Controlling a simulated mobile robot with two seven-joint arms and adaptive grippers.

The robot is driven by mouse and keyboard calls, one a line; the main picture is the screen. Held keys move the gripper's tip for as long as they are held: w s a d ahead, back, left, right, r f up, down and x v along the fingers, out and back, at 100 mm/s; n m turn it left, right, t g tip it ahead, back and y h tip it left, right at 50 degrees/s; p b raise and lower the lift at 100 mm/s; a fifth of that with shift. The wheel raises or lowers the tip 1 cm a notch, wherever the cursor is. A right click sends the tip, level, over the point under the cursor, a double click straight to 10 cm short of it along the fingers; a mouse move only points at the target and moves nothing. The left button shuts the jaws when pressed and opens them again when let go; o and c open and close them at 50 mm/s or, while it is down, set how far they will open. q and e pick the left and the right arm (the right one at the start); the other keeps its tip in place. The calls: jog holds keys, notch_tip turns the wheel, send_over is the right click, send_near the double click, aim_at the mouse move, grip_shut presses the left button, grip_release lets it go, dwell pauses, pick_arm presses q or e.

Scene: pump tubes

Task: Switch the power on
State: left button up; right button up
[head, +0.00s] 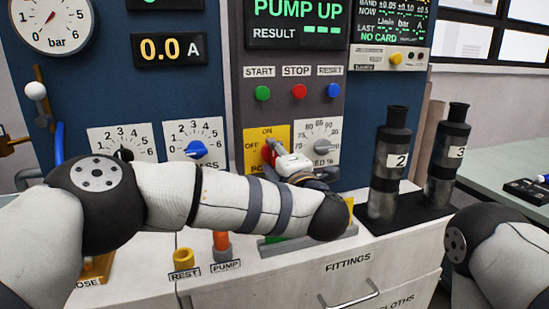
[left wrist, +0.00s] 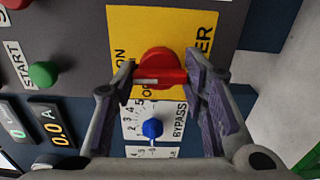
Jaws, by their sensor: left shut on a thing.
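The red power switch (head: 268,151) is a round knob with a raised bar on a yellow plate (head: 254,136) marked ON at the top and OFF at the left. In the left wrist view the switch (left wrist: 160,62) sits between the two fingers of my left gripper (left wrist: 162,75). The gripper is shut on its bar, which runs across from finger to finger. A pale mark shows at the bar's end on the ON side. In the head view my left gripper (head: 280,160) reaches the plate and hides part of it. My right gripper is out of view.
Green (head: 263,93), red (head: 299,91) and blue (head: 334,90) buttons sit above the switch. A percent dial (head: 322,135) is close to its right, and a blue bypass knob (head: 196,149) to its left. Black cylinders (head: 391,160) stand on the right. The ammeter (head: 170,49) reads 0.0.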

pick_arm(q)
jog(key=shift+m, duration=0.4)
jog(key=o, duration=1.2)
jog(key=shift+c, duration=0.2)
jog(key=shift+s, duration=0.15)
jog(key=v, duration=1.1)
jog(key=shift+s, duration=0.35)
jog(key=shift+d, duration=0.15)
